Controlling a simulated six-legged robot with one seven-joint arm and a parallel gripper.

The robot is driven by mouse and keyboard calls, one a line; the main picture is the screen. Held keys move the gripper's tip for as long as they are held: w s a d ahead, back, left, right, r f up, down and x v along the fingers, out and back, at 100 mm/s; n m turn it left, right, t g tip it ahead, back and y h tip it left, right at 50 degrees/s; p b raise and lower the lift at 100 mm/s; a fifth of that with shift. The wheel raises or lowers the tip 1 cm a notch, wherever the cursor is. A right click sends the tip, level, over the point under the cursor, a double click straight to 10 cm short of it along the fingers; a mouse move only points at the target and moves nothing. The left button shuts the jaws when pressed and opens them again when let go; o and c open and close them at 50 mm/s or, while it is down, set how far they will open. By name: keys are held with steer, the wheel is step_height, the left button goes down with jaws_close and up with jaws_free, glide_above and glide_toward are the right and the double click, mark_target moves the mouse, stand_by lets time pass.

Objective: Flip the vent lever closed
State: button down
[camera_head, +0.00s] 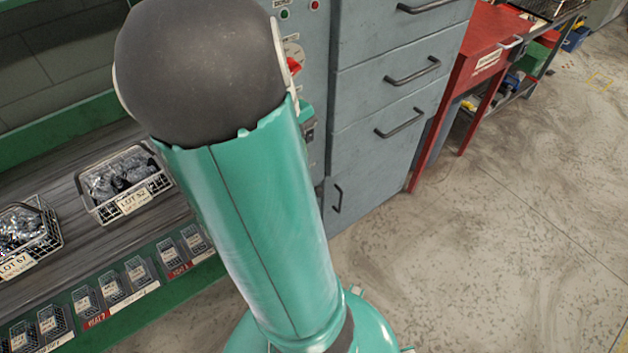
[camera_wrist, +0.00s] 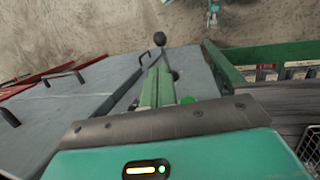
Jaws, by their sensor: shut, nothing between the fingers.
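In the wrist view, my gripper (camera_wrist: 157,72) points away from the camera, its green fingers together with nothing between them. A thin lever with a round black knob (camera_wrist: 159,38) shows just beyond the fingertips, beside the grey cabinet top. It may be the vent lever; I cannot tell its exact position or whether the fingers touch it. In the head view, my large teal arm with its dark rounded joint covers the middle, and neither my gripper nor this lever can be made out there.
A grey drawer cabinet (camera_head: 388,101) stands behind my arm, with a control panel (camera_head: 308,20) beside it. A red table (camera_head: 488,45) stands to its right. A green rack with wire baskets (camera_head: 128,187) is at left. The concrete floor (camera_head: 500,230) at right is clear.

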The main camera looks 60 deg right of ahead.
mark_target(317, 189)
steer(key=x, duration=1.2)
steer(key=shift+s+f, duration=0.15)
steer(key=shift+f, duration=0.2)
